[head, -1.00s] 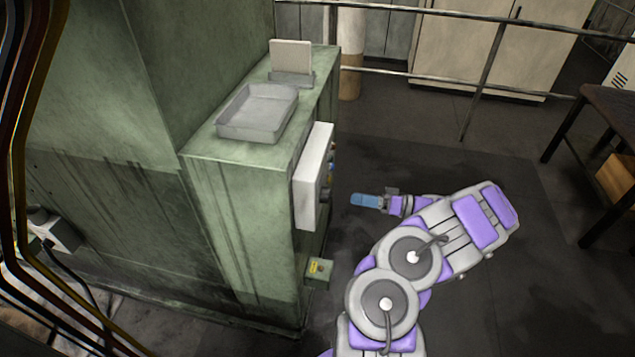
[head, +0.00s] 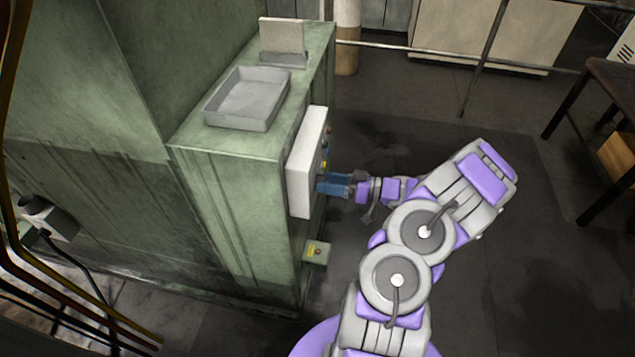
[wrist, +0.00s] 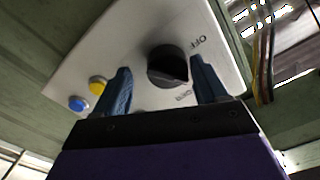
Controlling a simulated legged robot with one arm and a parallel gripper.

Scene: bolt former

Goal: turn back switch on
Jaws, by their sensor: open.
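The switch is a black rotary knob (wrist: 168,65) on the white control panel (wrist: 130,45) in the wrist view. Lettering reading "OFF" is beside it, and a second label sits near the right finger. My gripper (wrist: 160,90) is open, with its two blue fingers on either side of the knob; I cannot tell whether they touch it. In the head view my gripper (head: 335,184) is at the face of the white control box (head: 306,165) on the green machine, and the knob is hidden there.
A yellow button (wrist: 97,85) and a blue button (wrist: 78,104) are left of the fingers. Cables (wrist: 264,50) hang right of the panel. A grey tray (head: 247,98) sits on top of the green machine (head: 225,215). A small box (head: 316,253) juts out below.

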